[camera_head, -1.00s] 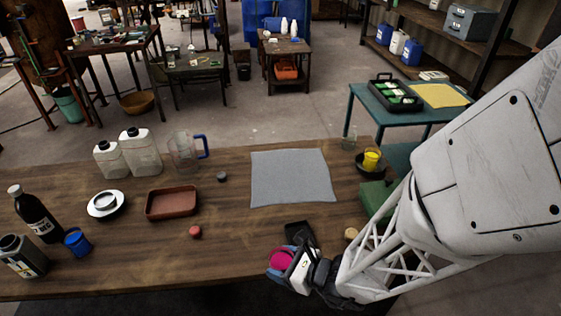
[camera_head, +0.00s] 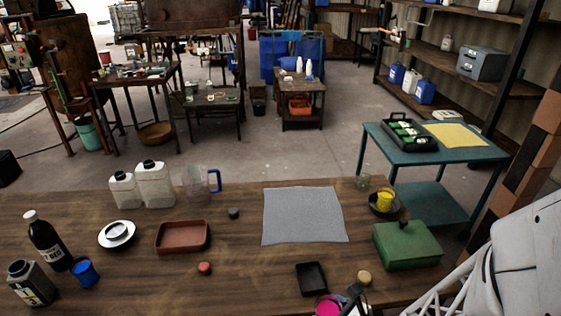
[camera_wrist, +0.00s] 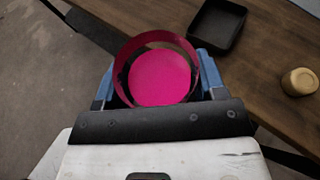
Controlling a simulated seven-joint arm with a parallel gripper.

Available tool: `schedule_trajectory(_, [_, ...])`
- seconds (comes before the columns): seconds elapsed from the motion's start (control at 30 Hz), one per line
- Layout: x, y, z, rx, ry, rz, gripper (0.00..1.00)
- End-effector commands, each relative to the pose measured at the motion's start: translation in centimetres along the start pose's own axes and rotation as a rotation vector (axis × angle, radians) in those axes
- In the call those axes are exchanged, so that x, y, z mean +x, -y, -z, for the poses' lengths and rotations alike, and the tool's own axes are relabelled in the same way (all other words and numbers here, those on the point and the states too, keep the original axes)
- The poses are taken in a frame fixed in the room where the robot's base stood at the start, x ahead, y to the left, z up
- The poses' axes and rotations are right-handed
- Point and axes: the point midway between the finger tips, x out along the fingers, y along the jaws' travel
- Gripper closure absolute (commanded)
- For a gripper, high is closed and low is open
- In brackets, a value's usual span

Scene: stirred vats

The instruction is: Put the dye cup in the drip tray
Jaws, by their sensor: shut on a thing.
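The dye cup, a round cup with a magenta inside (camera_wrist: 160,78), is held in my gripper (camera_wrist: 158,88), its blue-padded fingers on either side. In the head view the cup (camera_head: 327,308) is cut by the bottom edge, beside part of my gripper (camera_head: 349,298). A small black square tray (camera_head: 323,281), which looks like the drip tray, lies empty on the wooden table just beyond the cup. It also shows in the wrist view (camera_wrist: 211,43), ahead and right of the cup, apart from it. The cup is at the table's front edge, with floor showing to its left in the wrist view.
A tan round piece (camera_head: 364,278) and a green box (camera_head: 407,246) stand right of the tray. A grey cloth (camera_head: 305,215), a red-brown tray (camera_head: 183,248) and a red round piece (camera_head: 204,268) lie beyond and left. A yellow cup (camera_head: 385,201) sits in a dark dish.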

Motion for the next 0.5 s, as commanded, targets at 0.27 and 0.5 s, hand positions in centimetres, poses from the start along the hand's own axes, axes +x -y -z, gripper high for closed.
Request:
schedule_trajectory(0.27, [-0.49, 0.21, 0.17, 0.005, 0.0, 0.012, 0.64])
schedule_trajectory(0.5, [-0.48, 0.2, 0.17, 0.005, 0.0, 0.012, 0.64])
